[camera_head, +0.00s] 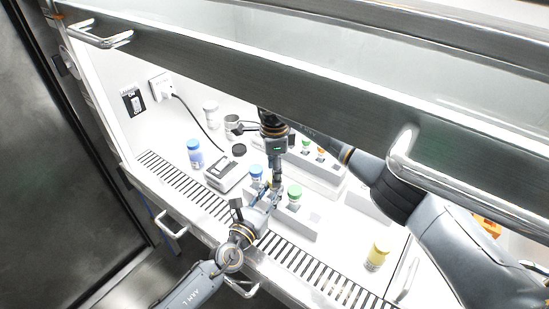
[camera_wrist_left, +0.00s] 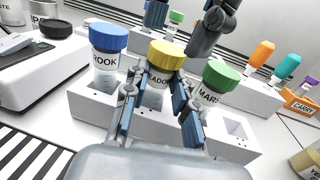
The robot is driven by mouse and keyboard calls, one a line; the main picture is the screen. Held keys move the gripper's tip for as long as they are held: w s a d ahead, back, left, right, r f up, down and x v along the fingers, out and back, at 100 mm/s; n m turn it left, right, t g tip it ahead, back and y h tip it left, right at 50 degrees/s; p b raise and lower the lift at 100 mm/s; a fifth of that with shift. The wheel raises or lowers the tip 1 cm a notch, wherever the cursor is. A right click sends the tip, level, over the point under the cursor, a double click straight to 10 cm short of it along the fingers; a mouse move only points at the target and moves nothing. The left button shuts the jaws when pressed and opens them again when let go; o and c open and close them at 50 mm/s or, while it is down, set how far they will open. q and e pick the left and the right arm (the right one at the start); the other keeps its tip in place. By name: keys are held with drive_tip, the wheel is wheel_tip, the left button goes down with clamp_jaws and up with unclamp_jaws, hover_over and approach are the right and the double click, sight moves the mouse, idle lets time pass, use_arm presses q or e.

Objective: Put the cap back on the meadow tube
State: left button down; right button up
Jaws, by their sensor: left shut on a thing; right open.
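The meadow tube (camera_wrist_left: 155,79) stands in the white rack (camera_wrist_left: 88,105), between a blue-capped tube (camera_wrist_left: 105,63) and a green-capped one (camera_wrist_left: 212,88). The yellow cap (camera_wrist_left: 166,55) sits on top of the meadow tube; I cannot tell whether it is fully seated. My left gripper (camera_wrist_left: 158,92) is shut on the meadow tube, a finger on each side below the cap; the head view shows it at the rack too (camera_head: 266,195). My right gripper (camera_head: 277,183) is open, pointing down just above and behind the yellow cap; its fingertips are partly hidden.
A black-and-white device (camera_head: 226,170) stands left of the rack, with a blue-lidded jar (camera_head: 195,154) behind it. A yellow-lidded jar (camera_head: 377,256) stands at the right. Another rack (camera_head: 318,168) is behind. A slotted vent (camera_head: 297,258) runs along the front edge.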

drive_tip(key=shift+f, duration=1.1)
clamp_jaws()
drive_tip(key=m, duration=0.3)
drive_tip(key=shift+m, duration=0.4)
drive_tip(key=m, duration=1.1)
drive_tip(key=shift+m, duration=0.3)
drive_tip(key=shift+o, duration=0.9)
unclamp_jaws()
